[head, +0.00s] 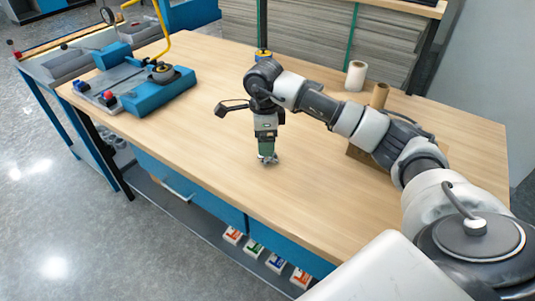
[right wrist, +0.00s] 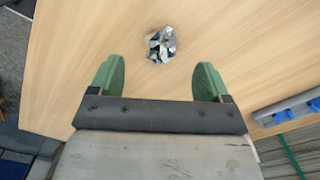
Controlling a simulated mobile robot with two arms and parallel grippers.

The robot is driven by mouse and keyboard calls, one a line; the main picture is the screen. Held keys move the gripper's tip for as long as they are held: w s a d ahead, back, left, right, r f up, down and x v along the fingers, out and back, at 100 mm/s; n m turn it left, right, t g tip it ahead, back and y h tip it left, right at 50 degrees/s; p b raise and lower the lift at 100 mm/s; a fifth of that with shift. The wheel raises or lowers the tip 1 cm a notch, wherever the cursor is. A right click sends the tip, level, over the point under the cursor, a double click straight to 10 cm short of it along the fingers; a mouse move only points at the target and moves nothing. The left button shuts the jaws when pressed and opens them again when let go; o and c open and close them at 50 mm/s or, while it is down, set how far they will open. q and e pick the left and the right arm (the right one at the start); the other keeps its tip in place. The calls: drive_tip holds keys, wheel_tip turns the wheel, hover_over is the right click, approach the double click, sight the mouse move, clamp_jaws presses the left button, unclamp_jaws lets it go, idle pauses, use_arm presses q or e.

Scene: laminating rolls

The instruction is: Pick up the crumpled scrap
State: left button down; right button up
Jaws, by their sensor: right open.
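The crumpled scrap (right wrist: 161,44) is a small silvery, shiny ball of foil-like material on the wooden table. In the right wrist view it lies beyond the fingertips, roughly centred between them, and nothing touches it. In the head view the scrap (head: 271,160) shows at the lower end of my right gripper (head: 266,154), mostly hidden by it. My right gripper points down over the table. Its two green fingers are spread apart and empty in the right wrist view (right wrist: 158,76). My left gripper is out of view.
A blue cutting or laminating machine (head: 160,95) with a yellow lever stands at the table's left end. A white roll (head: 356,76) and a brown roll (head: 379,96) stand at the back right. The wooden tabletop (head: 205,130) around the scrap is clear.

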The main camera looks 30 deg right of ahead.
sight(274, 158)
drive_tip(key=shift+f, duration=0.55)
drive_tip(key=shift+w+d+f, duration=0.1)
drive_tip(key=shift+f, duration=0.2)
drive_tip(key=f, duration=0.4)
drive_tip(key=shift+s+d+f+p, duration=0.2)
drive_tip(key=shift+d+p, duration=0.1)
drive_tip(key=shift+d, duration=0.05)
drive_tip(key=shift+f, duration=0.2)
drive_tip(key=shift+c, duration=1.6)
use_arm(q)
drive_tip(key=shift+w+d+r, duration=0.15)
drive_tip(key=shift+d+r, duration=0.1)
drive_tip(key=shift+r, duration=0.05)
use_arm(e)
drive_tip(key=c, duration=0.7)
drive_tip(key=shift+o, duration=0.2)
